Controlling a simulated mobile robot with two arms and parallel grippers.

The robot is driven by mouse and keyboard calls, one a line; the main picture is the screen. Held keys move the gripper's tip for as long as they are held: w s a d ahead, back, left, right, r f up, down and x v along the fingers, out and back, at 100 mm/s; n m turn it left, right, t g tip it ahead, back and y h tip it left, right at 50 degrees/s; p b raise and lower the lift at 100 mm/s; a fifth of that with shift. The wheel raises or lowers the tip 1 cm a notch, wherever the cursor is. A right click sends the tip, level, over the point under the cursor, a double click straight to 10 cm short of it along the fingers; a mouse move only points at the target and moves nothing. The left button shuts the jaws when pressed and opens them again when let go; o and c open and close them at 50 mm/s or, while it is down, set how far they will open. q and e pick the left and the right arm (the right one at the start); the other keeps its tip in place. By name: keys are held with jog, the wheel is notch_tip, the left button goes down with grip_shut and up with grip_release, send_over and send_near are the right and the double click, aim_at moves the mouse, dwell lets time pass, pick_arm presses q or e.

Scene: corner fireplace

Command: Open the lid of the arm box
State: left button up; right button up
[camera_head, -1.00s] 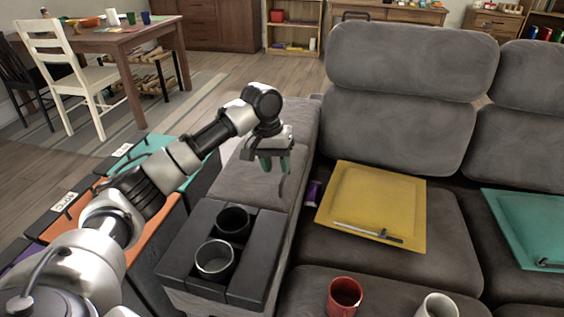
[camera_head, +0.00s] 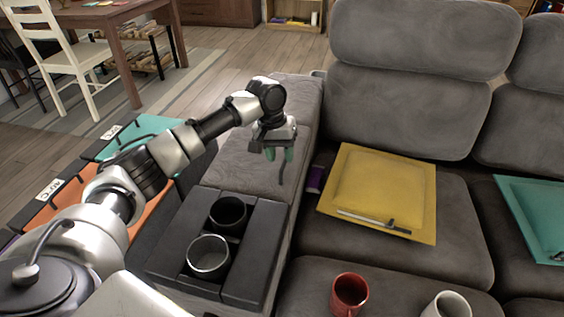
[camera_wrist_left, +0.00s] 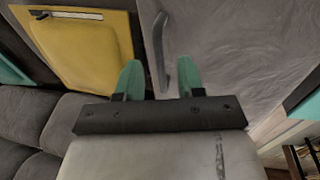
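The arm box is the grey sofa arm, and its padded lid (camera_head: 236,165) lies flat and closed in the head view. A dark handle (camera_head: 282,172) runs along the lid's sofa side. My left gripper (camera_head: 279,156) is above the handle with its green fingers apart and empty. In the left wrist view, the handle (camera_wrist_left: 160,48) shows between the two fingertips (camera_wrist_left: 160,66), over the pale lid (camera_wrist_left: 225,50). I cannot tell whether the fingers reach down around the handle. My right gripper is not in view.
A black cup holder (camera_head: 261,245) with two cups joins the near end of the lid. A yellow cushion (camera_head: 385,185) with a remote-like object lies on the seat. A red mug (camera_head: 349,294) and a white mug (camera_head: 446,306) stand nearby.

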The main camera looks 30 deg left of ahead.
pick_arm(q)
jog(key=shift+d+f, duration=0.2)
jog(key=shift+f, duration=0.85)
grip_shut()
